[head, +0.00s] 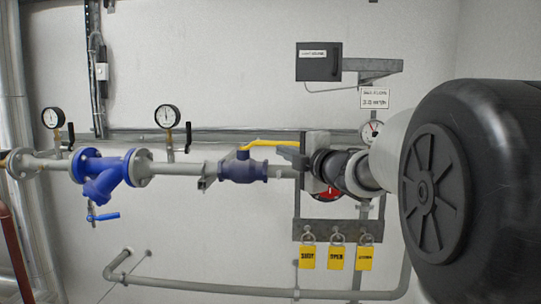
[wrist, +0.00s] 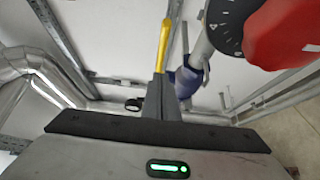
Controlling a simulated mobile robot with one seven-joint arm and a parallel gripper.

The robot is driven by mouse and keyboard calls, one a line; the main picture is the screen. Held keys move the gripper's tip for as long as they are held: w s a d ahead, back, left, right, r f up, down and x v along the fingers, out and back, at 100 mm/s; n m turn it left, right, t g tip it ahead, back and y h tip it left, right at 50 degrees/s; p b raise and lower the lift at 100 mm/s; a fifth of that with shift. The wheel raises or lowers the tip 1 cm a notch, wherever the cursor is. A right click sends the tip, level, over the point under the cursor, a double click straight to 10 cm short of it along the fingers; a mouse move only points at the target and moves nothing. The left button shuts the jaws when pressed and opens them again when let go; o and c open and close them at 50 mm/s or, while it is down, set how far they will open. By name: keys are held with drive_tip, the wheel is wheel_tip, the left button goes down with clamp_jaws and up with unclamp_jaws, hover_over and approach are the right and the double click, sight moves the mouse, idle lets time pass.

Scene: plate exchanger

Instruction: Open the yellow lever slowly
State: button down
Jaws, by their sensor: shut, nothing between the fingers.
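The yellow lever (head: 268,143) runs roughly level from the top of a dark blue valve (head: 243,171) to the right, its free end close to my gripper. My gripper (head: 291,154) points left from the end of my arm, at the lever's right end. In the wrist view the grey fingers (wrist: 161,92) are together and empty. The yellow lever (wrist: 163,42) appears in line beyond their tips, and the blue valve (wrist: 187,78) sits to the right. I cannot tell whether the fingers touch the lever; part of its end is hidden.
A red part (wrist: 285,38) with a black dial (wrist: 228,24) is close at upper right in the wrist view. Yellow tags (head: 336,257) hang below my gripper. A blue strainer (head: 104,168) and gauges (head: 168,116) lie left. The wall above the lever is mostly clear.

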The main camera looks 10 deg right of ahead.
drive_tip(key=shift+h, duration=0.3)
drive_tip(key=s+d, duration=0.1)
drive_tip(key=d, duration=0.1)
drive_tip(key=s+d, duration=0.2)
drive_tip(key=d, duration=0.1)
drive_tip(key=s+d, duration=0.1)
drive_tip(key=d, duration=0.1)
drive_tip(key=shift+s+d+r, duration=0.15)
drive_tip(key=shift+s+r, duration=0.15)
drive_tip(key=shift+s, duration=0.05)
drive_tip(key=w+a+r+n+h+p, duration=0.2)
drive_tip(key=w+r, duration=0.1)
drive_tip(key=n+g+h+p, duration=0.5)
drive_tip(key=n+g+h, duration=0.2)
drive_tip(key=n, duration=0.1)
approach(275, 143)
drive_tip(key=d+x, duration=0.1)
drive_tip(key=x, duration=0.5)
drive_tip(key=shift+s+f, duration=0.25)
drive_tip(key=shift+s, duration=0.1)
